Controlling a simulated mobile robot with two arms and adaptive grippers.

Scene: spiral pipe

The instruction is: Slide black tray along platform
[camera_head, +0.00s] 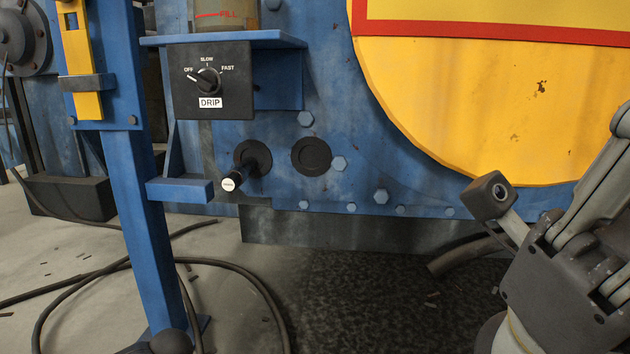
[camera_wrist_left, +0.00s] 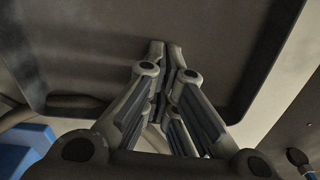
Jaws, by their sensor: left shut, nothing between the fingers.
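A large dark panel with a raised rim and rounded corners, which looks like the black tray (camera_wrist_left: 85,45), fills much of the left wrist view. My left gripper (camera_wrist_left: 164,50) points at it with its fingers together and nothing between them. Its tips overlap the dark surface; I cannot tell whether they touch it. The left gripper and the tray do not clearly show in the head view. My right gripper (camera_head: 590,225) comes in at the right edge of the head view, pointing up and right, its fingertips cut off. I cannot make out the platform.
A blue machine wall (camera_head: 330,115) with a yellow disc (camera_head: 480,110) stands ahead. It carries a drip dial box (camera_head: 210,80) and a black handle (camera_head: 240,175). A blue post (camera_head: 145,220) stands at the left. Dark hoses (camera_head: 240,268) lie on the floor.

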